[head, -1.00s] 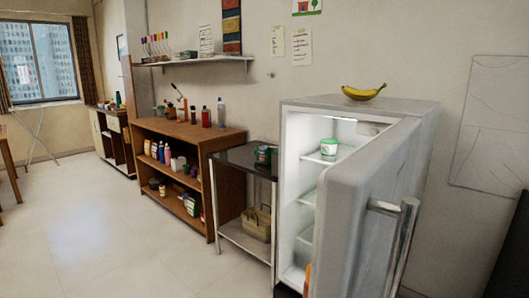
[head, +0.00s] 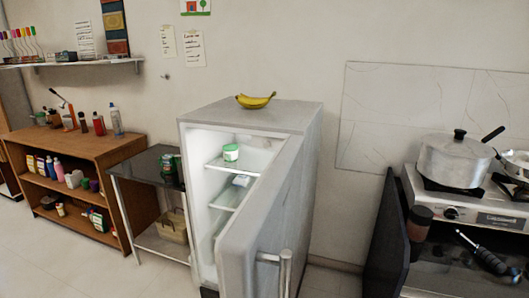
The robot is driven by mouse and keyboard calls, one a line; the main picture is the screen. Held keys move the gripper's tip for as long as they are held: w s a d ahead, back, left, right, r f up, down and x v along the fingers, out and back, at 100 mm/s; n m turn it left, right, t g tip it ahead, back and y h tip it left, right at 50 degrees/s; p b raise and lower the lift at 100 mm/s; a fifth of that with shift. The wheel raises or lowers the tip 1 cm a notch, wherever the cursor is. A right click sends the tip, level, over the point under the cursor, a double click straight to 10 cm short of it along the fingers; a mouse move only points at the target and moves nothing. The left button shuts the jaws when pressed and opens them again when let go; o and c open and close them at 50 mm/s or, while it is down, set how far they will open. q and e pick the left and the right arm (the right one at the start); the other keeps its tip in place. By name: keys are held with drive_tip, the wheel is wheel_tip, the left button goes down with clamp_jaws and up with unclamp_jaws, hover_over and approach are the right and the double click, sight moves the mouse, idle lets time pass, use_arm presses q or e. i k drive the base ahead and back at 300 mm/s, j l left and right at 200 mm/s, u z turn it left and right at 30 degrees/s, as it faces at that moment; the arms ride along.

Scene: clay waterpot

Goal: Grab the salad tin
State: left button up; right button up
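A small white tin or tub with a green lid (head: 231,152) stands on the upper shelf of the open fridge (head: 249,118). Green cans (head: 167,168) stand on the dark-topped side table (head: 137,161) left of the fridge. I cannot read any label, so I cannot tell which of these is the salad tin. A pale package (head: 241,180) lies on a lower fridge shelf. The fridge door (head: 262,215) is swung open toward me. Neither of my grippers is in view.
A banana (head: 256,100) lies on top of the fridge. To the right, a stove (head: 455,208) holds a pot (head: 454,161), beside a dark panel (head: 386,240). A wooden shelf (head: 120,150) with bottles stands at left. Floor shows at the lower left.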

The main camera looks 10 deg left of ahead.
sight(166, 158)
drive_tip(key=i+j+z, duration=0.2)
drive_tip(key=j+z, duration=0.15)
drive_tip(key=j, duration=0.15)
drive_tip(key=i+j+z, duration=0.15)
drive_tip(key=j+z, duration=0.25)
drive_tip(key=j, duration=0.15)
drive_tip(key=j+z, duration=0.35)
drive_tip(key=j, duration=0.2)
drive_tip(key=j+z, duration=0.3)
drive_tip(key=j, duration=1.95)
drive_tip(key=k, duration=0.05)
